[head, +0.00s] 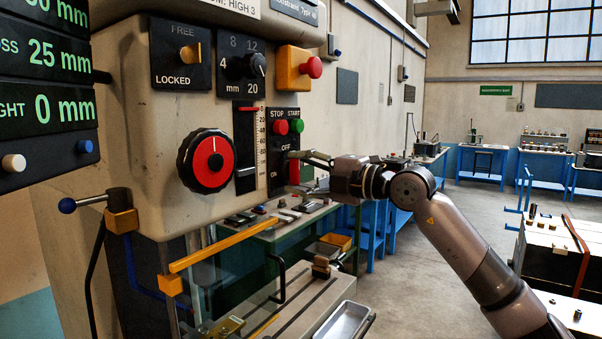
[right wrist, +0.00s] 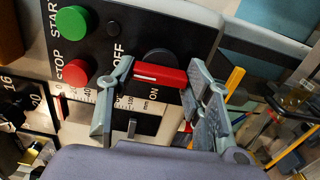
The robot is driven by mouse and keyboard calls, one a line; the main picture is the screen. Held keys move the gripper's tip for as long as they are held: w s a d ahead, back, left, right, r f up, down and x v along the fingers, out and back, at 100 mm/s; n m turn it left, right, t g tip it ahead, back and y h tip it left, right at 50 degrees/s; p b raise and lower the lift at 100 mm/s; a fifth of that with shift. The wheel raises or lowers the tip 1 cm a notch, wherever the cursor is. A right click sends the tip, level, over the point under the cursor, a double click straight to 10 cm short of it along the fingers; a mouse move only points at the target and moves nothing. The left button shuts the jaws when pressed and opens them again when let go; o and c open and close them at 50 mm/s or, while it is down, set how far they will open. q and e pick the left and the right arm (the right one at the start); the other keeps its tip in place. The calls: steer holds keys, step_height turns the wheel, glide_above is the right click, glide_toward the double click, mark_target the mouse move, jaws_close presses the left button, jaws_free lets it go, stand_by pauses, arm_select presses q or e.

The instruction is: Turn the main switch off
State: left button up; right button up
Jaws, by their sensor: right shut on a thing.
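The main switch (head: 294,173) is a red handle on the black panel, below the STOP and START buttons. In the head view it stands about upright, with OFF marked above it and ON at its lower left. My right gripper (head: 297,171) reaches it from the right. In the right wrist view the red handle (right wrist: 160,75) lies between the two grey fingers of the gripper (right wrist: 155,80), one at each end, and the gripper is shut on it. A dark round base shows behind the handle. My left gripper is not in view.
The red STOP button (head: 280,127) and green START button (head: 298,126) sit just above the switch. A red emergency button (head: 313,67) on an orange box is higher up. A slot with a scale (head: 247,150) and a red dial (head: 210,160) are to the left.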

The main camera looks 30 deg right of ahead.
stand_by(0.5)
steer(key=o, duration=1.1)
steer(key=shift+o, duration=0.2)
steer(key=v, duration=1.2)
